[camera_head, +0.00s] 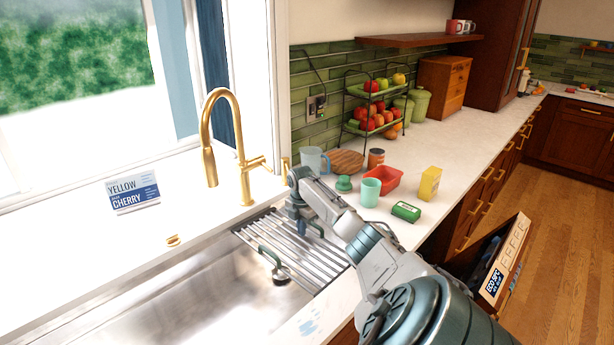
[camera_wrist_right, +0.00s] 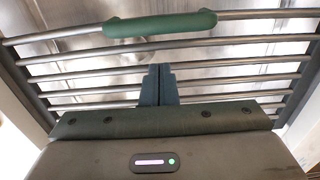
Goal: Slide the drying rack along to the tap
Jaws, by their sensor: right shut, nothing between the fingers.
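The drying rack (camera_head: 290,250) is a set of metal bars lying across the right end of the sink. A green handle (camera_head: 270,256) stands at its left side in the head view. A green handle also shows in the right wrist view (camera_wrist_right: 160,23), across the bars. The gold tap (camera_head: 241,150) stands behind the sink, to the left of the rack. My right gripper (camera_head: 303,230) is over the rack. In the right wrist view its fingers (camera_wrist_right: 158,84) are shut together and empty, pointing at the bars, apart from the handle in the picture. My left gripper is not in view.
The sink basin (camera_head: 190,305) is open left of the rack. A dark round item (camera_head: 281,276) shows by the rack's left edge. A teal cup (camera_head: 370,192), red tray (camera_head: 383,180), green box (camera_head: 406,212) and yellow box (camera_head: 430,183) stand on the counter at right.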

